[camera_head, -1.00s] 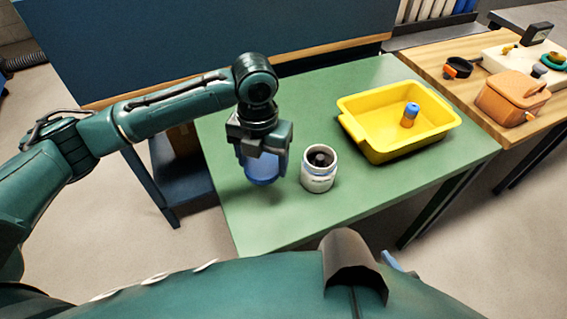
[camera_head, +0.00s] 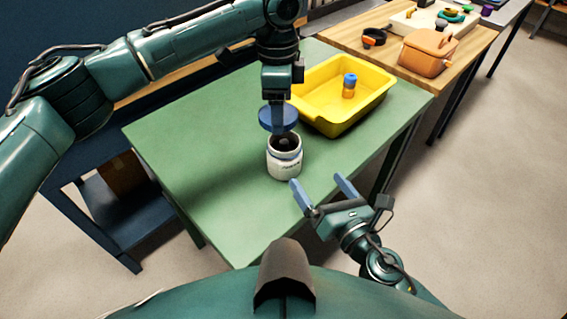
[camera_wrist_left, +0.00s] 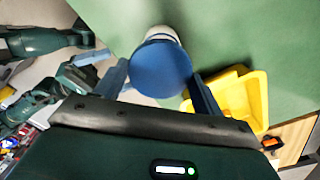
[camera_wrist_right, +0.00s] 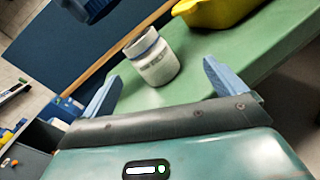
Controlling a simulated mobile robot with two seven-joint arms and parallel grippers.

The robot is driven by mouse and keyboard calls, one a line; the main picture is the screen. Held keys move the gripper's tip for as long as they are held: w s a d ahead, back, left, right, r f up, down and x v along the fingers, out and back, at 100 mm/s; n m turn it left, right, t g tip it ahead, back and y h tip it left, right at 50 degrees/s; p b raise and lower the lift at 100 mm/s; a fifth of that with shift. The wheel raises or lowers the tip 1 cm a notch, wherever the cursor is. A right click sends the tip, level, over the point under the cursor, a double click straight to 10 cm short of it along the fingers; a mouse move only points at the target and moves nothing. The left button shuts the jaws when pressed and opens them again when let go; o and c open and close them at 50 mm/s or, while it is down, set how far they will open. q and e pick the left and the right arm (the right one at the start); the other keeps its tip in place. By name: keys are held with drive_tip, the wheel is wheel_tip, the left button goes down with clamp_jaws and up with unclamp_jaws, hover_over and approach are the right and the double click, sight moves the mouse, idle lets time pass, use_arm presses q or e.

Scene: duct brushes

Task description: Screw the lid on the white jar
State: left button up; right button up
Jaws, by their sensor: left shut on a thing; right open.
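The white jar (camera_head: 284,163) stands upright on the green table, its mouth open with something dark inside. The blue lid (camera_head: 279,118) is held flat just above the jar and slightly to its left. My left gripper (camera_head: 277,104) is shut on the lid from above. In the left wrist view the lid (camera_wrist_left: 160,68) sits between the fingers and hides most of the jar (camera_wrist_left: 162,32). My right gripper (camera_head: 322,188) is open and empty, low at the table's front right edge, beside the jar. In the right wrist view the jar (camera_wrist_right: 153,58) shows beyond the open fingers.
A yellow bin (camera_head: 318,117) holding an orange and blue item (camera_head: 349,85) stands behind and right of the jar. The green table (camera_head: 205,165) is clear left of the jar. A wooden table (camera_head: 445,35) with an orange container (camera_head: 427,52) stands further right.

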use_arm(q)
drive_tip(key=shift+w+d+r, duration=0.15)
drive_tip(key=shift+d+r, duration=0.2)
drive_tip(key=shift+d, duration=0.25)
use_arm(e)
drive_tip(key=n, duration=0.1)
drive_tip(key=a+n+y, duration=0.1)
drive_tip(key=n, duration=0.3)
drive_tip(key=shift+s+a+f+g, duration=0.1)
drive_tip(key=shift+a+f+g, duration=0.05)
drive_tip(key=shift+a+g, duration=0.2)
drive_tip(key=x, duration=1.2)
drive_tip(key=shift+a, duration=0.1)
drive_tip(key=c, duration=1.5)
use_arm(q)
hover_over(285, 141)
drive_tip(key=shift+f, duration=2.55)
drive_tip(key=shift+f, duration=0.85)
